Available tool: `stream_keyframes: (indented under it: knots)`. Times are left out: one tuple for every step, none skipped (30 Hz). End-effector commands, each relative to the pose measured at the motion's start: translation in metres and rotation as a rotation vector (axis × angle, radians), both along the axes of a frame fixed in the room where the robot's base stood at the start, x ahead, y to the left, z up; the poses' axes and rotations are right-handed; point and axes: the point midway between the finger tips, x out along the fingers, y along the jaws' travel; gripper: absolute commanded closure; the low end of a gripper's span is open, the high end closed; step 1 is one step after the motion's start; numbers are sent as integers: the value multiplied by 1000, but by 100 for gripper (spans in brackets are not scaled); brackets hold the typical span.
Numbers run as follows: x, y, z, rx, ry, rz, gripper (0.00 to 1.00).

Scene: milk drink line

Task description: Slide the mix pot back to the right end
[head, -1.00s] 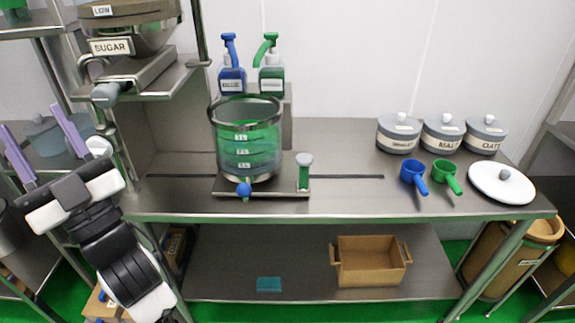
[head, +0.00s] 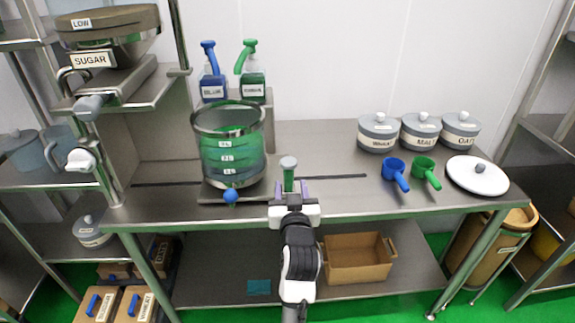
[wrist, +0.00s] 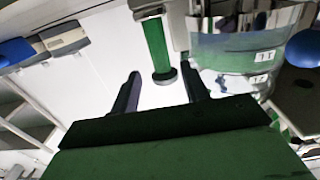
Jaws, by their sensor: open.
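The mix pot (head: 232,150) is a clear pot with metal bands, volume labels and green contents. It stands on a flat sliding base (head: 212,197) toward the left of the counter, with a blue ball knob (head: 230,195) in front. An upright green handle (head: 289,180) with a grey cap stands at the base's right end. My gripper (head: 289,192) is open at the handle. In the wrist view the handle (wrist: 157,48) shows between and beyond the two fingertips, and the pot (wrist: 235,50) is to its right. I cannot tell whether the fingers touch the handle.
A dark slot (head: 340,177) runs along the counter to the right of the handle, clear on top. Further right are a blue scoop (head: 394,170), a green scoop (head: 425,170), a white lid (head: 477,176) and lidded jars (head: 420,130). Blue and green pump bottles stand behind the pot.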

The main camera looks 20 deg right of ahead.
Motion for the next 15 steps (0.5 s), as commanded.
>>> stream_keyframes:
  knots:
    - [12,-3,4,2,0,2,55]
    - [18,-5,4,2,-1,2,55]
    - [27,-7,4,2,-2,2,55]
    - [33,-8,4,1,0,2,55]
    - [39,-10,4,1,0,2,55]
    - [46,-12,4,1,-1,2,55]
    - [51,-14,4,2,-2,2,55]
    - [56,-15,3,2,-1,2,55]
    - [61,-16,3,2,-2,2,55]
    - [65,-18,3,0,-2,2,55]
    - [68,-19,3,1,-1,2,55]
    - [72,-20,2,0,0,2,55]
    - [75,-20,2,0,-1,2,55]
    - [77,-21,2,0,-1,2,55]
    - [79,-22,2,0,-1,2,55]
